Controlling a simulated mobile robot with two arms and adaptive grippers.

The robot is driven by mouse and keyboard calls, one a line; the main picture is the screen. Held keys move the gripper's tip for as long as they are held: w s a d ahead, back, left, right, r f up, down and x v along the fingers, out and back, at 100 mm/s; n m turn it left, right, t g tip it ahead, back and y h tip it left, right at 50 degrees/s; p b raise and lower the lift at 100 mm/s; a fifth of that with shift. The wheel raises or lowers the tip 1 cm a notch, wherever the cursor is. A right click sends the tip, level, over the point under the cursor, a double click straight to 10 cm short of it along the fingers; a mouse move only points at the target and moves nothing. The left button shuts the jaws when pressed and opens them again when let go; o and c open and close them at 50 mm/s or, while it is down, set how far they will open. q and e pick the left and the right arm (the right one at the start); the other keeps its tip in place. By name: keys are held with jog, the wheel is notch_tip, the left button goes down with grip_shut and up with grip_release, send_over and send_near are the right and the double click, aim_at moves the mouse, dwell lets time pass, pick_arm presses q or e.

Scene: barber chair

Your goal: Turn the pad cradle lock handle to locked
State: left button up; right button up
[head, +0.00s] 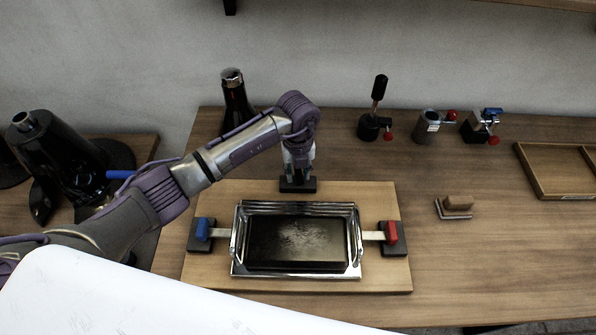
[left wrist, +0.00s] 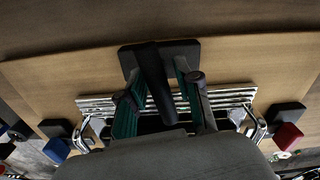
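The pad cradle is a shiny metal tray frame (head: 235,265) around a dark, worn pad (head: 297,238), on a light wooden board (head: 205,278). At the board's back edge is a black block (head: 297,187). In the left wrist view this block (left wrist: 190,49) carries a dark bar-shaped handle (left wrist: 156,82). My left gripper (head: 298,170) is over the block from above. In the left wrist view its teal fingers (left wrist: 158,70) stand on either side of the handle, apart, with a gap at least on the right. My right gripper is not in view.
A blue-ended clamp (head: 203,230) and a red-ended clamp (head: 391,232) flank the tray. Behind stand a dark bottle (head: 235,95) and several small fixtures with coloured knobs (head: 374,126). A small brown block (head: 457,203) and wooden tray (head: 533,180) lie right.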

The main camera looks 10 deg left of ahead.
pick_arm(q)
jog(key=shift+o, duration=0.5)
notch_tip(320, 180, up, 12)
dwell(0.3)
